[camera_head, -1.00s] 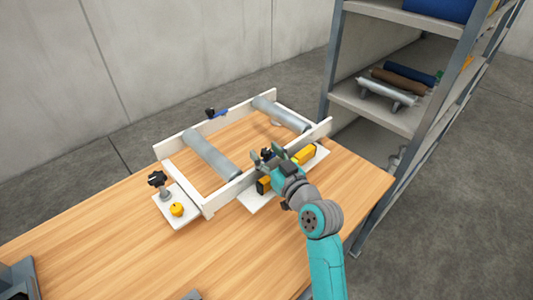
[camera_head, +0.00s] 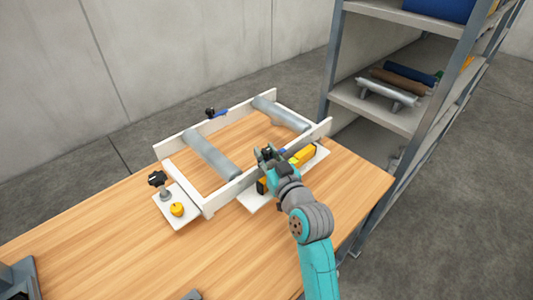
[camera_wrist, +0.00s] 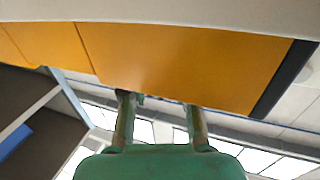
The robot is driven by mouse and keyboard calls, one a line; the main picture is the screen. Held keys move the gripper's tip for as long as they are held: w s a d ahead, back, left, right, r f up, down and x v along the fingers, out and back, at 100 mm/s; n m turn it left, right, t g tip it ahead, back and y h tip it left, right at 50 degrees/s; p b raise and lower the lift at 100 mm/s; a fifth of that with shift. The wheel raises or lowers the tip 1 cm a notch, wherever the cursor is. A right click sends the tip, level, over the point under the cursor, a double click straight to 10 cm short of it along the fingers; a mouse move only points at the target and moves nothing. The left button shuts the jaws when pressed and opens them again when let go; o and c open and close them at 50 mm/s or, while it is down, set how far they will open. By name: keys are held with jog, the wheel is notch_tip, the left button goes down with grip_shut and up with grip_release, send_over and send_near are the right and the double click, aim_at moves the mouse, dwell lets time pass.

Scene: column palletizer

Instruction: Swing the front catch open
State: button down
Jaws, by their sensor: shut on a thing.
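A white frame (camera_head: 238,186) with two grey rollers stands on the wooden table. The front catch (camera_head: 283,151), with a blue part showing, sits on its front rail. My gripper (camera_head: 268,155) is at this rail from the near side, shut on the front catch, and hides most of it. In the wrist view my two fingers (camera_wrist: 160,118) show below a large orange surface (camera_wrist: 180,60), with a gap between them. What they grip is barely visible there. A similar back catch (camera_head: 216,113), with a black knob and blue lever, sits on the far rail.
A plate (camera_head: 182,215) with a black knob and a yellow button lies at the left. A shelf rack (camera_head: 385,105) stands at the right.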

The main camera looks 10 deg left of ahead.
jog(key=shift+f+m+t+h, duration=0.1)
jog(key=shift+m+t+h, duration=0.7)
jog(key=shift+h, duration=0.4)
jog(key=c, duration=0.9)
grip_release()
jog(key=shift+o, duration=0.2)
jog(key=shift+s, duration=0.1)
jog(key=v, duration=1.2)
